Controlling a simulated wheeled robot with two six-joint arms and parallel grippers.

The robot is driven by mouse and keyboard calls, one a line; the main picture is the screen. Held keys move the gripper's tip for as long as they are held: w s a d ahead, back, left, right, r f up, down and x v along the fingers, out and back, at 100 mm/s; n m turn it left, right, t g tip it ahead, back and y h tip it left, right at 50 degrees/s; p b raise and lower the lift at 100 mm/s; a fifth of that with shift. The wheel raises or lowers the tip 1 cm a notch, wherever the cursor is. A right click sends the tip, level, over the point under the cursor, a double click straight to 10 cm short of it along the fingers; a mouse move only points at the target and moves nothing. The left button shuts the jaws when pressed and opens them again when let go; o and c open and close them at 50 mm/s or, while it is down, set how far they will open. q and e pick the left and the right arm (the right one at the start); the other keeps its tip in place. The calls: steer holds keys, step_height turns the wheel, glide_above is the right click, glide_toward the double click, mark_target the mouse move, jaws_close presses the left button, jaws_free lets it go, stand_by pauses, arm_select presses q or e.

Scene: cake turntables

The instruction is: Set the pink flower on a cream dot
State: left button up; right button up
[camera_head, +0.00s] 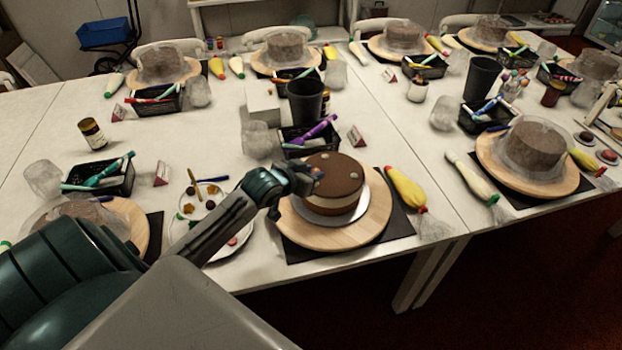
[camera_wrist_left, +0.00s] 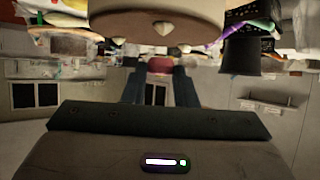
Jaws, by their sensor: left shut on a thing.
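The chocolate-topped layer cake (camera_head: 345,172) stands on a white board on a wooden turntable (camera_head: 312,236). My left gripper (camera_head: 308,180) is at the left edge of the cake's top, just above it. In the left wrist view, which looks upside down, its fingers are shut on the pink flower (camera_wrist_left: 160,65). The flower appears apart from the dots, though the exact gap is hard to tell. In the head view the gripper hides the flower. My right gripper is not in view.
A white plate (camera_head: 240,232) with small decorations lies left of the turntable. A yellow piping bag (camera_head: 405,188) lies to its right. Behind are a black basket (camera_head: 290,136) with a purple tool and a black cup (camera_head: 305,100). Other wrapped cakes stand around.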

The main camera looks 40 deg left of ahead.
arm_select(q)
steer(key=shift+w+f+p, duration=0.1)
steer(key=shift+f+p, duration=0.5)
steer(key=shift+f, duration=1.15)
steer(key=shift+f, duration=0.1)
steer(key=o, duration=1)
steer(key=shift+c, duration=0.2)
steer(key=b+v, duration=0.1)
steer(key=v, duration=1.1)
steer(key=shift+a, duration=0.1)
